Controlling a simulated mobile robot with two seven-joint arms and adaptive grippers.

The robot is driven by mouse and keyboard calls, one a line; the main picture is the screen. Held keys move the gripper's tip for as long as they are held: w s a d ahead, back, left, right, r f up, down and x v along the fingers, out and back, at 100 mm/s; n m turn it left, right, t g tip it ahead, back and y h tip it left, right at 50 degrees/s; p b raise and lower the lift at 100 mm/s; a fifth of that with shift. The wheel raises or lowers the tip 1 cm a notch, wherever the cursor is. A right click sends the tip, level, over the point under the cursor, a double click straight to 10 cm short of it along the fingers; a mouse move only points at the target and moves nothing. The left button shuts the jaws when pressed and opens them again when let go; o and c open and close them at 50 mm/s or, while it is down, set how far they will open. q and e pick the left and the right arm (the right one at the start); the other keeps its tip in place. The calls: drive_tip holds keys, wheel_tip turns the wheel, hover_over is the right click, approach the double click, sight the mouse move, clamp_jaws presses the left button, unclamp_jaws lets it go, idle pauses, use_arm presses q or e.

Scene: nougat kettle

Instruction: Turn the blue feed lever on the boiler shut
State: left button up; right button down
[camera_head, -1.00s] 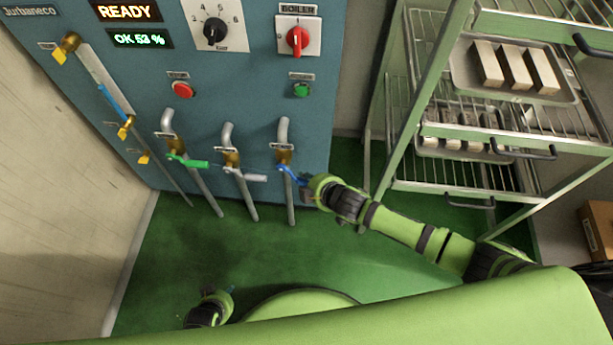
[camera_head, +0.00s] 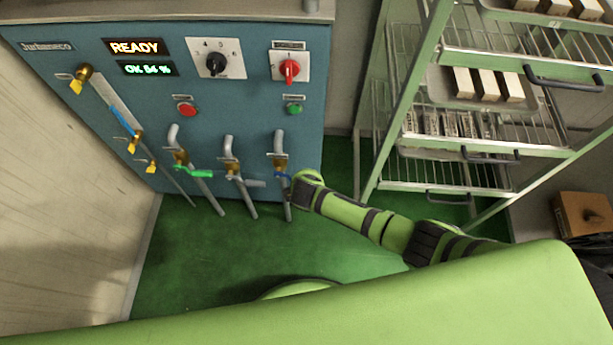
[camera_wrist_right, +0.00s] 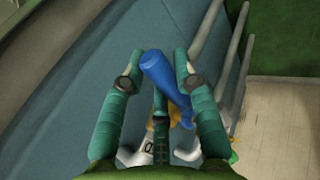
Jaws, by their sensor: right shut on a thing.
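The blue feed lever (camera_head: 283,175) sits on the rightmost of three lower pipes on the boiler front (camera_head: 235,105). It points right from its brass valve, close to level, with its outer end hidden by my right gripper. My right gripper (camera_head: 294,181) is at the lever, its arm reaching in from the lower right. In the right wrist view, the blue lever (camera_wrist_right: 163,76) lies between the fingers of my right gripper (camera_wrist_right: 158,82), which is shut on it. My left gripper is out of view.
A green lever (camera_head: 194,174) and a grey lever (camera_head: 254,183) sit on the pipes to the left. Above are a red-handled switch (camera_head: 289,69) and a green button (camera_head: 294,108). A wire rack (camera_head: 440,188) with trays stands close on the right. The green floor (camera_head: 215,255) ahead is clear.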

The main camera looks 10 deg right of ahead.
drive_tip(key=shift+r+h, duration=0.25)
drive_tip(key=shift+h, duration=0.15)
drive_tip(key=c, duration=0.9)
unclamp_jaws()
drive_tip(key=shift+r, duration=0.1)
drive_tip(key=v, duration=1.2)
